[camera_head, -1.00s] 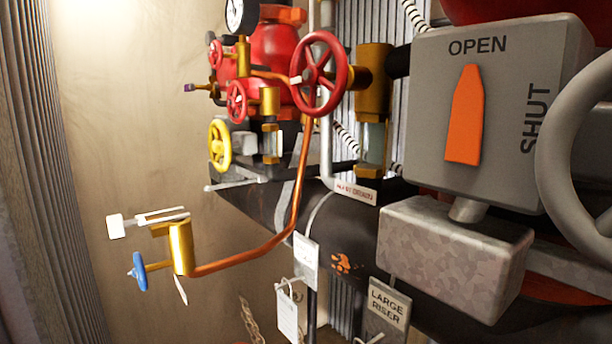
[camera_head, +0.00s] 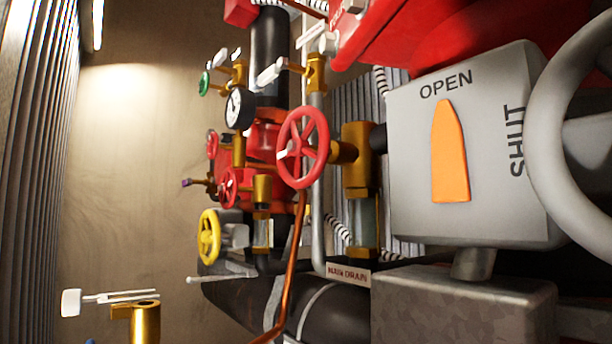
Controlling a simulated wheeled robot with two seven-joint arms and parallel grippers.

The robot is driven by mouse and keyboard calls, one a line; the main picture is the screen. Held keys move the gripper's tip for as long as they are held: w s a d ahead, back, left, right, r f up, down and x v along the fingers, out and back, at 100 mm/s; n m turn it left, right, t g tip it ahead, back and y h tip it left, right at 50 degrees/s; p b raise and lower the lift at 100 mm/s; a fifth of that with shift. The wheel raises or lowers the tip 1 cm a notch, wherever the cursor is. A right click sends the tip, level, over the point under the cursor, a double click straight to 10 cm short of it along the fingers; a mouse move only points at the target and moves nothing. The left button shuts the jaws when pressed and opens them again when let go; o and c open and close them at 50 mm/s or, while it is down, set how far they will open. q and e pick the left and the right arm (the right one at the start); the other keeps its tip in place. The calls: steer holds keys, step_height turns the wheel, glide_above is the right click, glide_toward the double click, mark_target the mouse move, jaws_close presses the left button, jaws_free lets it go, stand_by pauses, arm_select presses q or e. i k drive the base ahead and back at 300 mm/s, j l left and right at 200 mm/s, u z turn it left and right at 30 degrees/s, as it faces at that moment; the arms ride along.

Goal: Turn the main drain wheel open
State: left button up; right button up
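A red handwheel (camera_head: 309,152) faces me near the middle of the head view. It is joined to a brass valve body (camera_head: 357,160) on its right. A plate reading MAIN DRAIN (camera_head: 347,274) sits below that valve body. The wheel's rim and spokes are mostly in plain sight, and how far it is turned cannot be told. Neither of my grippers shows in the view, and nothing touches the wheel.
A large grey box (camera_head: 410,160) marked OPEN and SHUT, with an orange pointer (camera_head: 450,150) towards OPEN, and a big grey wheel (camera_head: 540,130) crowd the right. A yellow wheel (camera_head: 209,237), smaller red wheel (camera_head: 228,187) and gauge (camera_head: 239,108) stand left. Open space lies before the left wall.

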mark_target(298, 147)
steer(key=k+j+z, duration=0.1)
steer(key=z, duration=0.25)
steer(key=k+z, duration=0.5)
steer(key=z, duration=0.15)
